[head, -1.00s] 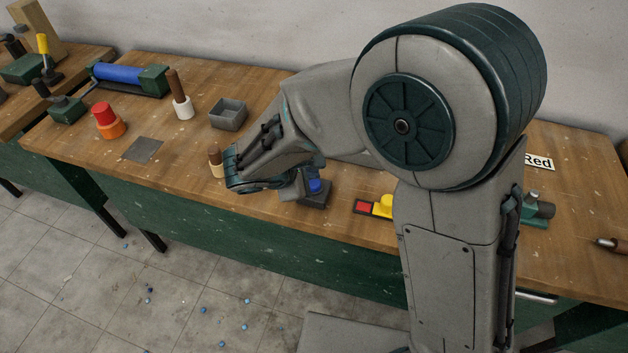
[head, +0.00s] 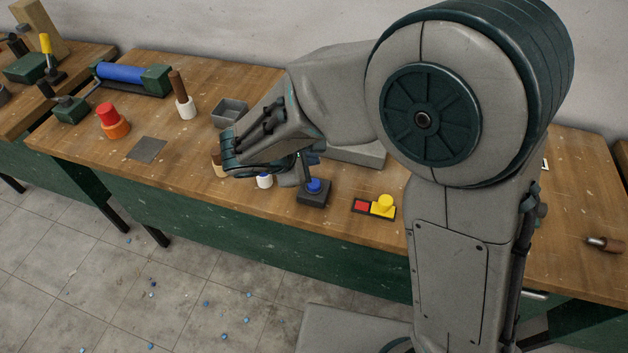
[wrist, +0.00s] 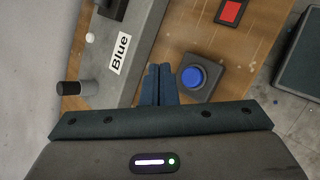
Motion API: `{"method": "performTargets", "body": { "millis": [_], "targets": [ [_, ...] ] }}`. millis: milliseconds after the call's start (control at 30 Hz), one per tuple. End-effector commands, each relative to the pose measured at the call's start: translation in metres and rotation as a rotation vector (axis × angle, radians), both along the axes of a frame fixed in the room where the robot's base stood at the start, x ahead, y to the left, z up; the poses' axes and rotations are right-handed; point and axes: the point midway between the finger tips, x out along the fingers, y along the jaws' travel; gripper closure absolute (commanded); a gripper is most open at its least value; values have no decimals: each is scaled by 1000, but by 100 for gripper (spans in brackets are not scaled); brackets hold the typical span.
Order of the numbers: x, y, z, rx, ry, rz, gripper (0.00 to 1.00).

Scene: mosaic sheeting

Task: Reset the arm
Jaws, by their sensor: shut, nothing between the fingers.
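My gripper (head: 309,170) is above the bench, close to a blue push button (head: 314,186) on a dark square base. In the wrist view its two dark fingers (wrist: 160,70) are together with nothing between them. The blue button (wrist: 192,78) lies just right of the fingertips there, apart from them in the picture. The gap in height is hard to tell. My forearm and upper arm hide part of the bench behind.
A grey box labelled Blue (wrist: 150,25) lies left of the fingers in the wrist view. A red and yellow block (head: 384,203) is right of the button.

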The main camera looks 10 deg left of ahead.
Motion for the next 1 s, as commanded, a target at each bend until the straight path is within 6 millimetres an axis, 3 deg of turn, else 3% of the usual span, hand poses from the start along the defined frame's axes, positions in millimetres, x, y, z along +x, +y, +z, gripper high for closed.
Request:
{"method": "performTargets", "body": {
  "millis": [533, 667, 767, 900, 1000],
  "targets": [
    [1, -5, 2, 6, 0, -16, 100],
    [3, -47, 18, 72, 7, -170, 100],
    [-2, -97, 34, 165, 18, -363, 100],
    [-22, -161, 51, 328, 23, -654, 100],
    [-42, -197, 61, 460, 20, -852, 100]
  ]
}}
